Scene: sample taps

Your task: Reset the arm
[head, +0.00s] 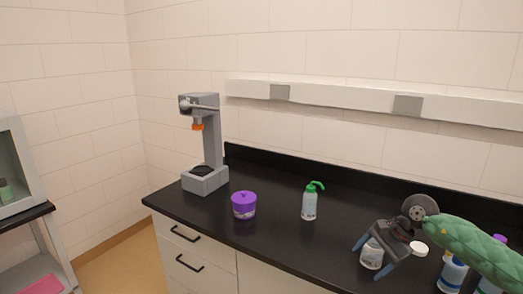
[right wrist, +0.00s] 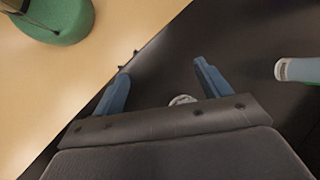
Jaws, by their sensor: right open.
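My right arm comes in from the right in the head view. Its gripper (head: 368,261) is open over the right part of the black counter, fingers pointing down and left. A small white-labelled container (head: 372,255) shows between the fingers in the head view; I cannot tell how far below them it is. In the right wrist view the open gripper (right wrist: 164,78) has nothing gripped, and a whitish thing (right wrist: 182,100) is partly hidden behind its palm bar. My left gripper is not in view.
On the counter (head: 280,235) stand a grey apparatus with an orange nozzle (head: 205,145), a purple-lidded tub (head: 244,206) and a green-topped bottle (head: 309,204). A white cap (head: 419,248) and blue-labelled bottles (head: 452,273) are near my right arm. The counter's middle has free room.

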